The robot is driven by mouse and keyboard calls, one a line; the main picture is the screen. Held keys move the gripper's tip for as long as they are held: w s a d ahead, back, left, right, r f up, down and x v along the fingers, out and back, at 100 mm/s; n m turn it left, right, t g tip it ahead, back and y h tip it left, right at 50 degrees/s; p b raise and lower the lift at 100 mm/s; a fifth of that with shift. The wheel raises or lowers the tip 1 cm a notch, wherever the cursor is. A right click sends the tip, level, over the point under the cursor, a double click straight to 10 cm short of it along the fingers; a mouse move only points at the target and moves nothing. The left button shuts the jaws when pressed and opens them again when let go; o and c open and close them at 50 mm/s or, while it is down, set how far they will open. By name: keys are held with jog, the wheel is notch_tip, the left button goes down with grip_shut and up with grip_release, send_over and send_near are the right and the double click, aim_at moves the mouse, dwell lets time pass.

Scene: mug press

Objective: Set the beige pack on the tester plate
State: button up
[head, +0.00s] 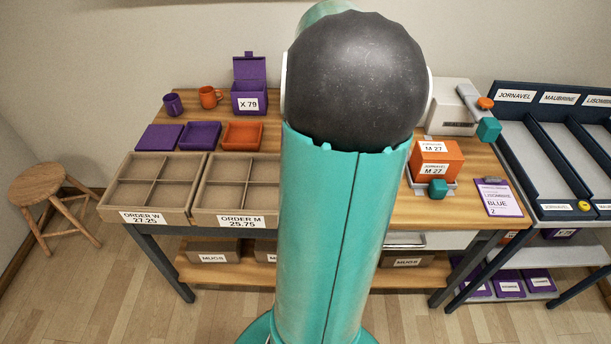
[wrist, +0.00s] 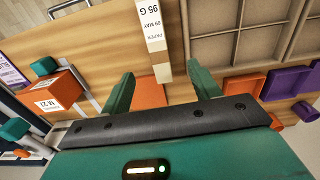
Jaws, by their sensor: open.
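A narrow beige pack (wrist: 152,12) shows in the wrist view, with a white label reading "95 G", "09 MAY" and "PAPER". It is over the wooden table, just beyond my gripper (wrist: 157,88). The gripper is open, its two teal fingers apart. An orange surface (wrist: 149,92) shows between the fingers, at the near end of the pack. I see no finger touching the pack. In the head view my arm hides the middle of the table, and the pack and gripper do not show. I cannot tell which surface is the tester plate.
Divided order trays (head: 152,188), small purple and orange trays, mugs and a purple box (head: 249,90) fill the left. Dark racks (head: 560,150) stand right.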

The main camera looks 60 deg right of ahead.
jog(key=f, duration=0.8)
jog(key=shift+s+d+f, duration=0.15)
jog(key=shift+s+d, duration=0.2)
jog(key=shift+s, duration=0.05)
notch_tip(320, 180, down, 6)
jog(key=shift+w+r, duration=0.15)
grip_shut()
jog(key=shift+r, duration=0.1)
